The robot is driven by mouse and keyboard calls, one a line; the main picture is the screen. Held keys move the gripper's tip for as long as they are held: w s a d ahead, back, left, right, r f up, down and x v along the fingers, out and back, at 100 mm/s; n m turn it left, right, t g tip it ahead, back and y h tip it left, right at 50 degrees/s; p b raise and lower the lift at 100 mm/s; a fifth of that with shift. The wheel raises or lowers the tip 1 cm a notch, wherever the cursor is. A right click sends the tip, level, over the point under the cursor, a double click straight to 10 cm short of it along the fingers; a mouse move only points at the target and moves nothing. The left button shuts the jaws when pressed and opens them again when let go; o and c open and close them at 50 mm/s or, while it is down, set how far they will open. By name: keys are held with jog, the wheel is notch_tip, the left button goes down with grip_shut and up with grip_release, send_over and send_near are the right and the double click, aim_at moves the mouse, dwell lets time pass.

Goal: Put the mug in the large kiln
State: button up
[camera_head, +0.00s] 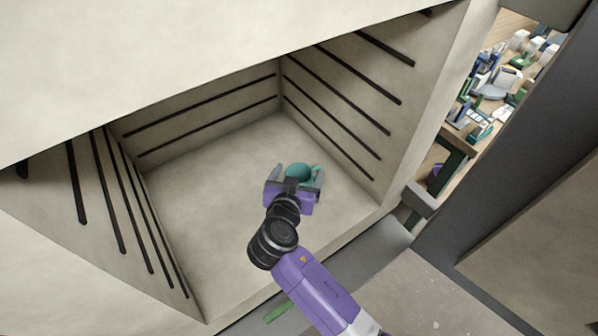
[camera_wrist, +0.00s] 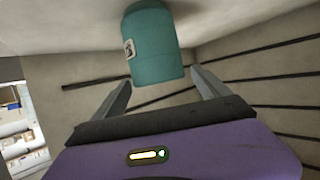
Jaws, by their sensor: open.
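The teal mug (camera_head: 299,171) is inside the large kiln (camera_head: 215,190), over the right half of its pale floor. In the wrist view the mug (camera_wrist: 152,45) has a small pale label on its side. That view looks inverted, with the pale floor at the top and the mug's far end against it. My gripper (camera_head: 295,183) is inside the kiln at the mug, with purple and grey parts showing. In the wrist view its two grey fingers (camera_wrist: 160,77) are spread, with the mug's near end between and just beyond their tips. No finger clearly touches the mug.
Dark slotted lines run along the kiln walls (camera_head: 345,110). The kiln's front edge (camera_head: 300,270) lies beneath my arm. The kiln floor left of the mug is clear. At the right, beyond a dark frame (camera_head: 500,150), a cluttered table (camera_head: 500,80) shows.

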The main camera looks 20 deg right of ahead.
jog(key=v, duration=1.1)
jog(key=shift+b, duration=0.4)
jog(key=s+f+n+y, duration=0.1)
jog(key=s+f, duration=0.1)
jog(key=f, duration=0.1)
jog(key=s+d+f+n+y, duration=0.1)
jog(key=s+f, duration=0.2)
jog(key=s+f+n+y, duration=0.2)
jog(key=s, duration=0.1)
jog(key=shift+d+f, duration=0.35)
jog(key=shift+f, duration=0.05)
jog(key=s+d+r+n+t+y, duration=0.1)
jog(key=s+n+y, duration=0.1)
jog(key=s, duration=0.6)
jog(key=s+r+n+y, duration=0.1)
jog(key=s+r+y, duration=0.1)
jog(key=s, duration=0.7)
jog(key=s+d+r+t, duration=0.2)
jog(key=s+r, duration=0.5)
jog(key=r, duration=0.4)
jog(key=shift+d+t, duration=0.4)
jog(key=shift+d, duration=0.45)
jog(key=shift+f, duration=0.1)
